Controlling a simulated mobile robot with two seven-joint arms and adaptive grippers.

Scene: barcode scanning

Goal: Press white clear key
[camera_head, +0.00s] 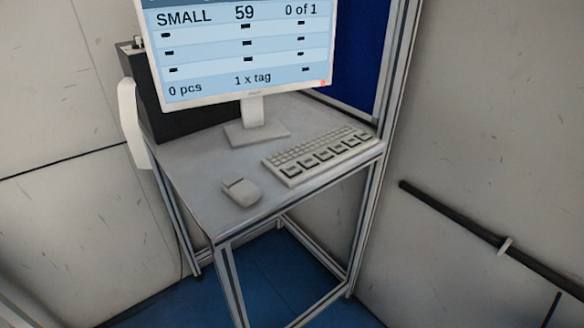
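A pale keyboard (320,153) lies on the right part of a small grey desk (195,190), below a monitor. It has rows of small keys at the back and a front row of larger keys with dark marks. Which key is the white clear key cannot be told at this size. The monitor (240,50) shows "SMALL", "59", "0 of 1", "0 pcs" and "1 x tag". Neither of my grippers shows in the head view.
A pale mouse (241,192) lies on the desk left of the keyboard. A black box (180,118) stands behind the monitor, with a white curved part (130,125) beside it. A dark rail (480,232) runs along the right wall. The desk front is clear.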

